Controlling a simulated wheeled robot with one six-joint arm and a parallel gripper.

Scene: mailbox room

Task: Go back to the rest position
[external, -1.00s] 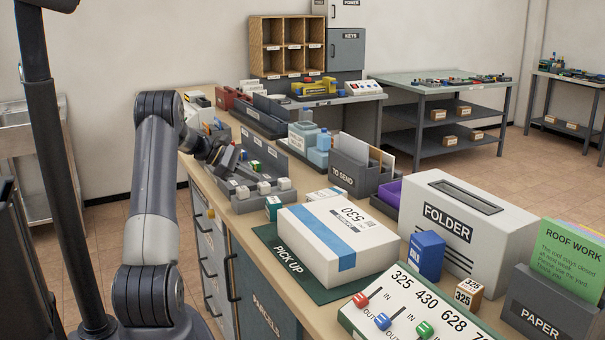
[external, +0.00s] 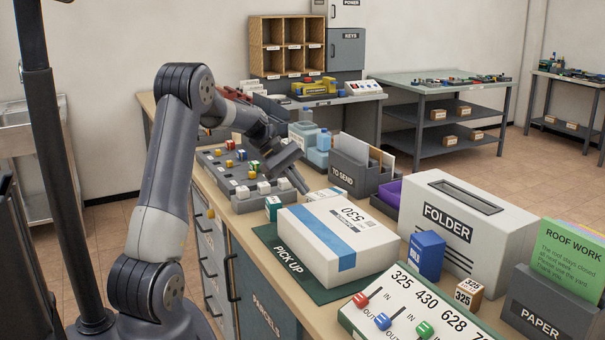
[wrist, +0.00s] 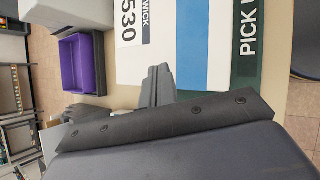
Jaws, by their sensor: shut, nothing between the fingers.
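My gripper (external: 299,181) hangs over the counter in the external view, just behind the white parcel and to the right of the grey block tray (external: 245,201). Its fingers are together and empty, pointing down and to the right. In the wrist view the closed fingers (wrist: 158,84) show in the middle, with the parcel beyond them. The white parcel (external: 368,240) with a blue stripe and the number 530 lies on the green PICK UP mat (external: 318,289). It also shows in the wrist view (wrist: 187,40).
The TO SEND holder (external: 347,177) and a purple-lined tray (external: 388,194) stand right of my gripper. The FOLDER box (external: 447,250), a blue box (external: 426,257) and the number panel with levers (external: 405,312) are nearer. There is open air above the counter.

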